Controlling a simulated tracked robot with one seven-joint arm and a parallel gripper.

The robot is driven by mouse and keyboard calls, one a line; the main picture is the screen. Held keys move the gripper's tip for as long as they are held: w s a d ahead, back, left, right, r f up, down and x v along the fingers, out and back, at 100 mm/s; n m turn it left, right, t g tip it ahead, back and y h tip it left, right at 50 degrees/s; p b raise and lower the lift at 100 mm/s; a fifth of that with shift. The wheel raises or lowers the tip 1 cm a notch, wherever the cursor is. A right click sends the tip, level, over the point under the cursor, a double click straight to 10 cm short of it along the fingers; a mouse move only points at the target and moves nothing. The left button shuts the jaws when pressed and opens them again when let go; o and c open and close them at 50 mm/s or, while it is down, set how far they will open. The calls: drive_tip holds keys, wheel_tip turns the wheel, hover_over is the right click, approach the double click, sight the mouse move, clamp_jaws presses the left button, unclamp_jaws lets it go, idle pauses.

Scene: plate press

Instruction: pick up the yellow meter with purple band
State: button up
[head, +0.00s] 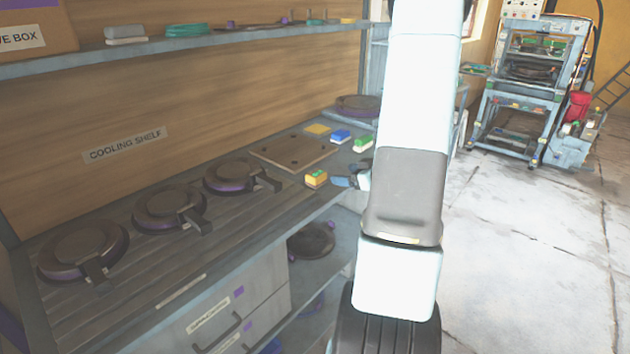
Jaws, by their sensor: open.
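A small yellow block-shaped meter (316,179) sits on the counter near its front edge, with a dark green mark on top. I cannot make out a purple band on it at this size. A flatter yellow piece (317,129) lies further back on the counter. My gripper (344,181) is low over the counter, just right of the nearer yellow meter. It is open, and a small gap seems to separate it from the meter. Most of my gripper is hidden behind my own arm.
A blue block (340,136) and a green block (362,143) stand behind my gripper. A brown board (293,151) lies left of them. Several round dark plates with handles, one here (232,175), line the counter. A shelf (200,47) runs above.

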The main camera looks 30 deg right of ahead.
sight(322, 177)
drive_tip(key=shift+y, duration=0.6)
drive_tip(key=x, duration=0.9)
drive_tip(key=f+x, duration=0.1)
drive_tip(key=x, duration=0.3)
drive_tip(key=shift+s+a+f, duration=0.15)
drive_tip(key=c, duration=0.8)
